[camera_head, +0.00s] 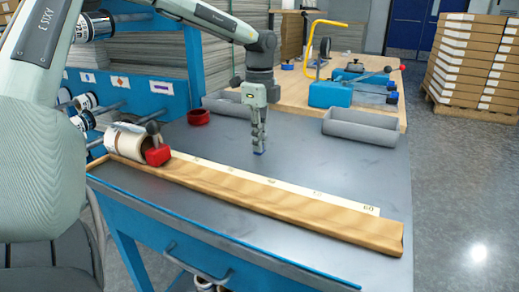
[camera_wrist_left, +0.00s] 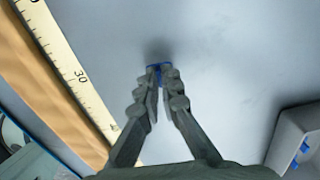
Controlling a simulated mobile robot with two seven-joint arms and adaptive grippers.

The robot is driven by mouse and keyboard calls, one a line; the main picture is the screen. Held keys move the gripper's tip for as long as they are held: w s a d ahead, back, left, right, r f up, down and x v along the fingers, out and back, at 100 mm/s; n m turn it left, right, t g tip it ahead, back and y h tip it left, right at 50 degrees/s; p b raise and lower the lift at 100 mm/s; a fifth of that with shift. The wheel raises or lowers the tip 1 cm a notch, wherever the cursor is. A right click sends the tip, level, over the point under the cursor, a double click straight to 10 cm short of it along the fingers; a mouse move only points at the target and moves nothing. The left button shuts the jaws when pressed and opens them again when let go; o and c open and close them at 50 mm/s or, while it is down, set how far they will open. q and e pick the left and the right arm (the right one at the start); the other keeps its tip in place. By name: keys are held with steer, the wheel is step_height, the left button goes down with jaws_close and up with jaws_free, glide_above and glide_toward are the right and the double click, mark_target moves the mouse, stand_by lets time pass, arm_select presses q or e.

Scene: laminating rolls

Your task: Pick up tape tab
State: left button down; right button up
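My left gripper (camera_head: 259,150) points straight down above the grey tabletop, behind the long wooden strip. In the left wrist view its fingers (camera_wrist_left: 160,72) come together at the tips around a small blue piece, which looks like the tape tab (camera_wrist_left: 159,67). The tab also shows as a blue spot at the fingertips in the head view (camera_head: 259,153). A shadow on the table lies just beyond the tips, and the tab appears clear of the surface. Most of the tab is hidden by the fingers. My right gripper is not in view.
A wooden strip (camera_head: 290,205) with a pale ruler (camera_head: 325,199) runs along the front edge. Grey bins (camera_head: 360,127) stand behind; one holds blue pieces in the wrist view (camera_wrist_left: 297,158). The middle table is bare.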

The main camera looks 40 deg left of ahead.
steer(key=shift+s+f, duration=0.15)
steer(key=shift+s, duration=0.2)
